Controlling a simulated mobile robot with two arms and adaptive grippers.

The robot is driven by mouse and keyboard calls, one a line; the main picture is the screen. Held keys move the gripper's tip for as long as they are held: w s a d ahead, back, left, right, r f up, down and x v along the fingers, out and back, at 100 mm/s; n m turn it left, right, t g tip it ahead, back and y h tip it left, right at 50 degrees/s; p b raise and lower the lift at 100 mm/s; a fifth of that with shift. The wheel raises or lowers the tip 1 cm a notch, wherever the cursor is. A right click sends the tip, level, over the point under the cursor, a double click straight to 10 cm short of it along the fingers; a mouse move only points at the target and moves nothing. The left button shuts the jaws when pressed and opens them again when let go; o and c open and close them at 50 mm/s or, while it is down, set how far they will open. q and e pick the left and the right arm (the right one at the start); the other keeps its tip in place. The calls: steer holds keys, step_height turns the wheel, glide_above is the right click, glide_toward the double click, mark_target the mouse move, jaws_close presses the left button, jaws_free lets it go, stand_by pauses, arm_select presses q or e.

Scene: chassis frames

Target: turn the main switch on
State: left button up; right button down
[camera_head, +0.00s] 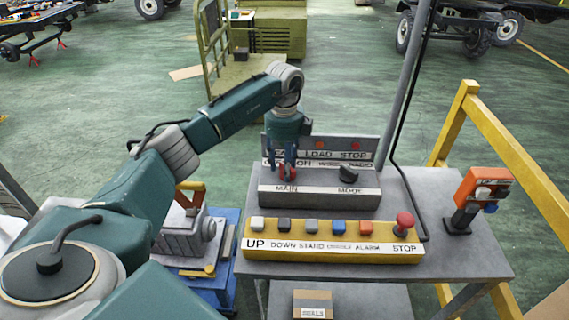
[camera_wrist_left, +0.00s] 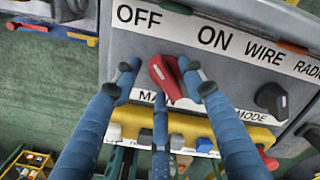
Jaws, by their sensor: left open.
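The main switch is a red rotary knob (camera_wrist_left: 165,76) on the sloped face of a grey control box (camera_head: 310,199), above the word MAIN. In the wrist view its white mark points up-left, toward the OFF label (camera_wrist_left: 139,16); the ON label (camera_wrist_left: 214,39) is to its right. My left gripper (camera_head: 281,166) reaches down to the box from above. Its blue fingers are open, one on each side of the knob and another below it. Whether any finger touches the knob I cannot tell. In the head view the fingers partly hide the knob. My right gripper is not in view.
A black MODE knob (camera_wrist_left: 271,98) sits to the right of the main switch. A yellow button panel (camera_head: 330,242) with a red stop button (camera_head: 405,222) lies in front on the grey table (camera_head: 470,262). A grey pole (camera_head: 405,85) and a yellow rail (camera_head: 515,165) stand to the right.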

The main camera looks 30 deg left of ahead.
arm_select(q)
steer(key=shift+c, duration=0.8)
jaws_close()
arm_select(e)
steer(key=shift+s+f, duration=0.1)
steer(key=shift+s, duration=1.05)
